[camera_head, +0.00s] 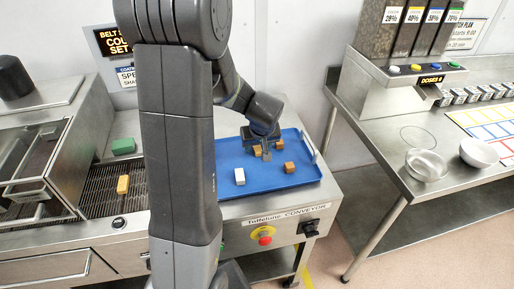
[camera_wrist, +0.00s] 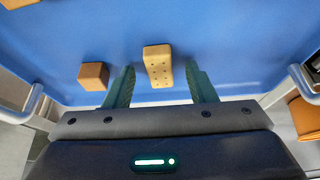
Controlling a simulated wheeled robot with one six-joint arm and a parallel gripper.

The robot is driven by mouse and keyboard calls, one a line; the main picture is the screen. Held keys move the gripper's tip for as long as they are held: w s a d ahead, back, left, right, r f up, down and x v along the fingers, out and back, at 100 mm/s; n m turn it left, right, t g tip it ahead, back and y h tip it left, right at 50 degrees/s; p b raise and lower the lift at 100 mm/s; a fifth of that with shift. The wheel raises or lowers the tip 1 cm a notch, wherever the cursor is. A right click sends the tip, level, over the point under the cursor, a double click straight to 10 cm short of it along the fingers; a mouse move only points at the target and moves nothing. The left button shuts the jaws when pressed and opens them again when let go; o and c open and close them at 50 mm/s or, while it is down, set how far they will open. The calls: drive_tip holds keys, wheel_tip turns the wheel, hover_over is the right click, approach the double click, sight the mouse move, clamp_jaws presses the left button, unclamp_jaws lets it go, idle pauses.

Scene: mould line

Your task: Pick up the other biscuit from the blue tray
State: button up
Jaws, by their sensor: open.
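The blue tray (camera_head: 215,180) lies on the steel conveyor table and fills most of the wrist view (camera_wrist: 230,40). A tan oblong biscuit (camera_wrist: 158,66) with small dark holes lies on it. My gripper (camera_wrist: 160,85) is open, with one green finger on each side of the biscuit and gaps between. In the head view my gripper (camera_head: 266,152) is low over the tray's back part and partly hides what lies there. Another biscuit (camera_head: 123,184), golden and oblong, sits on the belt at left.
A brown cube (camera_wrist: 93,76) lies just outside the left finger; another brown piece (camera_wrist: 18,3) is at the top left. A brown piece (camera_head: 289,167) and a white block (camera_head: 240,176) lie farther forward on the tray. A green block (camera_head: 123,146) stands by the belt.

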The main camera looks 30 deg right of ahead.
drive_tip(key=c, duration=1.1)
drive_tip(key=shift+r, duration=0.1)
